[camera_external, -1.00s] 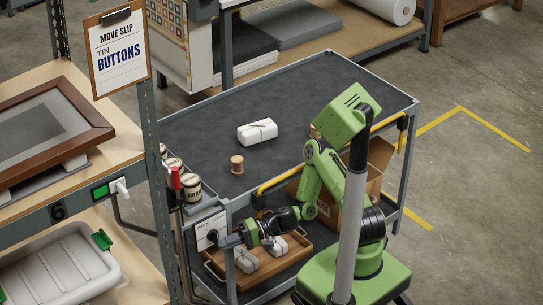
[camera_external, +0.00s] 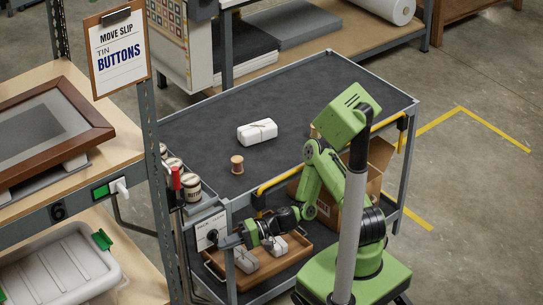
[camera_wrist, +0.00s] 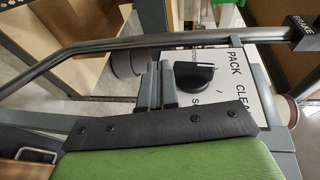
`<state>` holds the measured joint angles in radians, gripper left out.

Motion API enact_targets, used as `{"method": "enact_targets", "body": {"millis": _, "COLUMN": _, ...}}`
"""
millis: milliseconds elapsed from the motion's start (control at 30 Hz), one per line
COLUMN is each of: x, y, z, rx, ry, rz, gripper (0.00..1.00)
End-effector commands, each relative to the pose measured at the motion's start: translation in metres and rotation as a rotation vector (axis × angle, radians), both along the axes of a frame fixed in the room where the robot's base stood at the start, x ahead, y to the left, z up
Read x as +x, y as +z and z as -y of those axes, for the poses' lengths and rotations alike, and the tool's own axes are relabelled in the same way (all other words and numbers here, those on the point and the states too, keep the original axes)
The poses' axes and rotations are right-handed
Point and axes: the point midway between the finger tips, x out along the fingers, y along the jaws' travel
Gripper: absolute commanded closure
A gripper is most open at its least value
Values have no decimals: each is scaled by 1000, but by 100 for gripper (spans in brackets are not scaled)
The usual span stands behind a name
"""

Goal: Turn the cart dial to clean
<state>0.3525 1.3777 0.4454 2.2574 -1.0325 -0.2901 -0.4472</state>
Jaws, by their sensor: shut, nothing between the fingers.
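The cart dial (camera_wrist: 195,77) is a round black knob with a raised grip on a white plate (camera_wrist: 236,75), seen in the wrist view. The plate carries the words PACK and CLEAN on one side and partly hidden lettering on the other. A small pale mark shows at the knob's right edge; I cannot tell which word it points at. My gripper (camera_wrist: 160,75) is shut and empty, its fingers just left of the knob; I cannot tell whether they touch it. In the external view my gripper (camera_external: 222,240) is at the plate (camera_external: 209,230) on the cart's near end.
The cart (camera_external: 330,80) holds a white wrapped parcel (camera_external: 257,132) and a spool (camera_external: 237,165) on top. A wooden tray (camera_external: 307,245) with wrapped parcels is below my forearm. A dark rail (camera_wrist: 110,44) crosses the wrist view, near a BRAKE label (camera_wrist: 304,26).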

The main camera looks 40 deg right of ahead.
Motion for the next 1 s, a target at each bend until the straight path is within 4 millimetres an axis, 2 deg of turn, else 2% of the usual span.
{"method": "enact_targets", "body": {"millis": 567, "x": 0, "y": 0, "z": 0, "rx": 0, "ry": 0, "rz": 0, "gripper": 100}}
{"method": "enact_targets", "body": {"millis": 667, "x": -1, "y": 1, "z": 5, "rx": -1, "ry": -1, "rz": -1, "gripper": 100}}
{"method": "enact_targets", "body": {"millis": 767, "x": -6, "y": 5, "z": 23, "rx": -1, "ry": -5, "rz": -4, "gripper": 100}}
{"method": "enact_targets", "body": {"millis": 1000, "x": -24, "y": 18, "z": 88, "rx": -2, "ry": -8, "rz": -1, "gripper": 100}}
